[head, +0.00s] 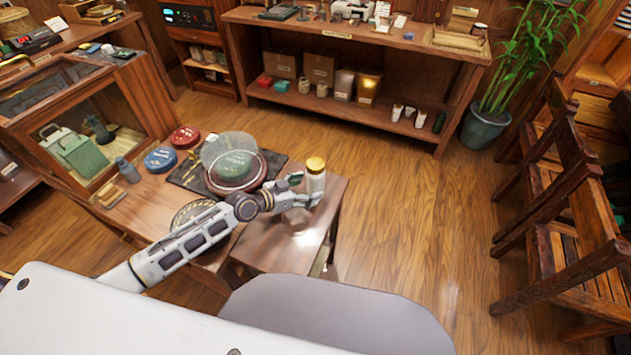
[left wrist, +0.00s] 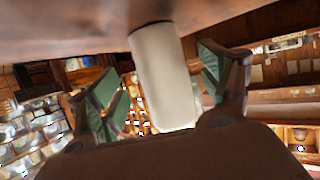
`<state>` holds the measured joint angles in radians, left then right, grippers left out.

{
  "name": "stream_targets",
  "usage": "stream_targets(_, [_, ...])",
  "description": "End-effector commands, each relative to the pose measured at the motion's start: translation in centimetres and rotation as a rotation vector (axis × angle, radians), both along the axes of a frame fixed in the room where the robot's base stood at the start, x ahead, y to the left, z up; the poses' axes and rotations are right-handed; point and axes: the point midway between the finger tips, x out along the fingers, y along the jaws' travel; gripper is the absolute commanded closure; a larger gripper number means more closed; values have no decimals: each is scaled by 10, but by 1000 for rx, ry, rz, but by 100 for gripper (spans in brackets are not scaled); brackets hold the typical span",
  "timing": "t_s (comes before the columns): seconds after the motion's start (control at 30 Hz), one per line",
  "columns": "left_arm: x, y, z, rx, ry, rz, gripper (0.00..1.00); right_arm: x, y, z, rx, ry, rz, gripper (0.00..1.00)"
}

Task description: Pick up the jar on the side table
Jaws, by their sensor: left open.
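The jar (head: 316,182) is a pale cylinder with a gold lid, upright near the far right corner of the small wooden side table (head: 275,258). In the left wrist view the jar (left wrist: 163,75) is a plain whitish cylinder between two green-padded fingers. My left gripper (head: 304,190) reaches the jar from the left, low on its side. The left wrist view shows my left gripper (left wrist: 160,90) open, with a gap on the left of the jar and a smaller one on its right. The jar's lid is not visible there. My right gripper is in neither view.
A display counter (head: 135,205) left of the side table holds a dark tray with a round tea cake under a clear cover (head: 232,160) and colored tins (head: 160,160). A grey rounded seat (head: 330,315) is in front. Floor to the right is clear up to wooden chairs (head: 565,220).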

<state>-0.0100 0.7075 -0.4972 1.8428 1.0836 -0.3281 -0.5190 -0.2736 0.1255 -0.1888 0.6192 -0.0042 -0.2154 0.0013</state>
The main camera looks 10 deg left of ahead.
Motion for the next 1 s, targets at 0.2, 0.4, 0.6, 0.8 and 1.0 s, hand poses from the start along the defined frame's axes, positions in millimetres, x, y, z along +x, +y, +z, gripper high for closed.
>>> stream_targets(0.2, [13, -9, -5, -1, 1, 1, 22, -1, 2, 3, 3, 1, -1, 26])
stream_targets(0.4, [24, -19, -11, -1, 1, 0, 22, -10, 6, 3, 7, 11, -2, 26])
stream_targets(0.6, [31, -24, -15, 0, 0, 0, 22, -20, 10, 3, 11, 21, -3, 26])
stream_targets(0.8, [32, -25, -16, 1, 0, 0, 22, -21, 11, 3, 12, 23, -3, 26])
stream_targets(1.0, [31, -25, -16, 1, 0, 0, 22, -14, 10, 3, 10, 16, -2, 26])
